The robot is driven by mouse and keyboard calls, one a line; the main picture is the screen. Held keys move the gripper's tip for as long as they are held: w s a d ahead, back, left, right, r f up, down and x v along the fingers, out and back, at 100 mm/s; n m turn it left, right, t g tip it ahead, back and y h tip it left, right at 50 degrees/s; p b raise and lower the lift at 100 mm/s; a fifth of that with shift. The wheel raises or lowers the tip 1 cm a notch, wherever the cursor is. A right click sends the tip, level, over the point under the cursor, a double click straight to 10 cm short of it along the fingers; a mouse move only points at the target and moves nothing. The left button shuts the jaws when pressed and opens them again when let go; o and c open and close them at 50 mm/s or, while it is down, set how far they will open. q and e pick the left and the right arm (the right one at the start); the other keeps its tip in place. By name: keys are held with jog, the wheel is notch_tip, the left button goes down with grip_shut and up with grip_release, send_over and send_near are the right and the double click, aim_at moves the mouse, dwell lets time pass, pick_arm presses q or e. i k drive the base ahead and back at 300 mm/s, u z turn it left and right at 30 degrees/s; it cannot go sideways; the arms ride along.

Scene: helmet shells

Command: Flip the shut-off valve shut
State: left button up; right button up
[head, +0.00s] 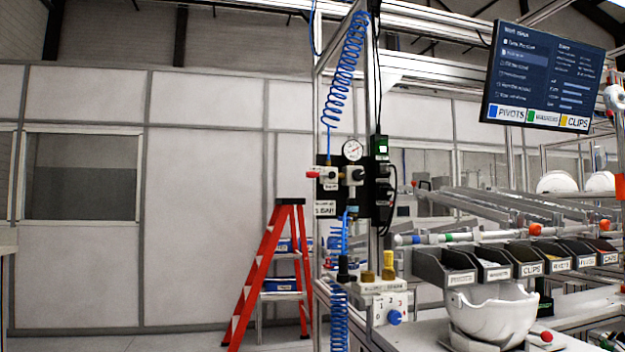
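A small valve with a red handle (314,174) sits at the left of a dark air-supply panel (383,213) on the aluminium post. The handle lies about level and points left; I cannot tell from this whether the valve is open or shut. A round white pressure gauge (352,150) stands above and right of it, over a grey fitting with a dark knob (358,174). Neither of my grippers shows in the head view.
Blue coiled hoses (345,70) hang above and below the panel. A red stepladder (268,270) stands left of the post. On the right are a bench with dark bins (446,268), a white helmet shell (492,314) and a selector box with a blue knob (394,317). A screen (543,75) hangs above.

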aim_at(311, 174)
jog(key=u, duration=0.5)
jog(key=k, duration=0.65)
jog(key=u, duration=0.6)
jog(key=i, duration=1.75)
jog(key=z, duration=1.4)
jog(key=i, duration=0.95)
jog(key=z, duration=0.95)
